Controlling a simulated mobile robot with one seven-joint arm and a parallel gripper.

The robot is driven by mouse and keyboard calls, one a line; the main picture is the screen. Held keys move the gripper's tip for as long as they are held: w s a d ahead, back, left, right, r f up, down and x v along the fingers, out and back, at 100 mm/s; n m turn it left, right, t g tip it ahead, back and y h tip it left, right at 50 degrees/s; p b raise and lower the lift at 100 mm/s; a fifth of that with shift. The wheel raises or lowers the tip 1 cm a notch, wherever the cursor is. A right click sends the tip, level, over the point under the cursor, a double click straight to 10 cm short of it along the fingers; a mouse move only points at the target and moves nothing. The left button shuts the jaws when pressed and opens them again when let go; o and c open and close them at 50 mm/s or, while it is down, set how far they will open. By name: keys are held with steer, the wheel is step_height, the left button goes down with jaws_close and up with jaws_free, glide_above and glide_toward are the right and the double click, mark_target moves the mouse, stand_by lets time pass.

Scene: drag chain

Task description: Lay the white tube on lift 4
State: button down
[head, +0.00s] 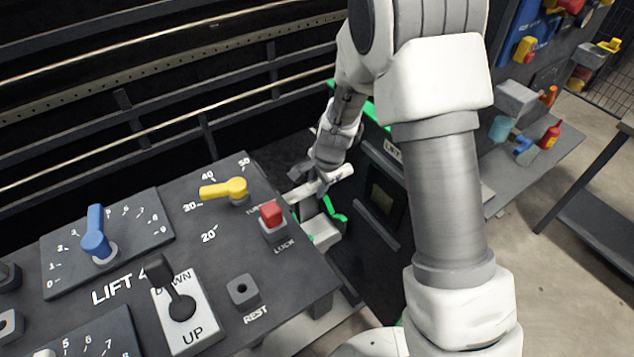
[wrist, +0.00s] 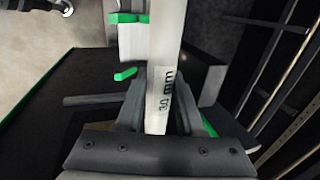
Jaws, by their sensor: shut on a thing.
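The white tube (wrist: 168,45) runs lengthwise through the wrist view, with "30 mm" printed on its side. My gripper (wrist: 155,112) is shut on the tube near the printed end. In the head view my gripper (head: 317,176) is beyond the right end of the control panel, and the tube (head: 342,173) shows partly, crosswise in the jaws. A white support with green edges (head: 322,229) is just below the gripper; it also shows beneath the tube in the wrist view (wrist: 131,42). I cannot tell whether the tube touches it.
The control panel marked LIFT 4 (head: 215,292) fills the lower left, with a blue knob (head: 95,236), a yellow knob (head: 226,190), a red LOCK switch (head: 271,215) and a DOWN/UP lever (head: 181,303). Rails run behind. A dark cabinet (head: 381,200) stands close on the right.

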steer(key=shift+f+b, duration=6)
steer(key=shift+f, duration=1.5)
steer(key=shift+c, duration=2.3)
jaws_free()
steer(key=p+v, duration=0.5)
steer(key=v, duration=1.2)
steer(key=shift+r, duration=0.25)
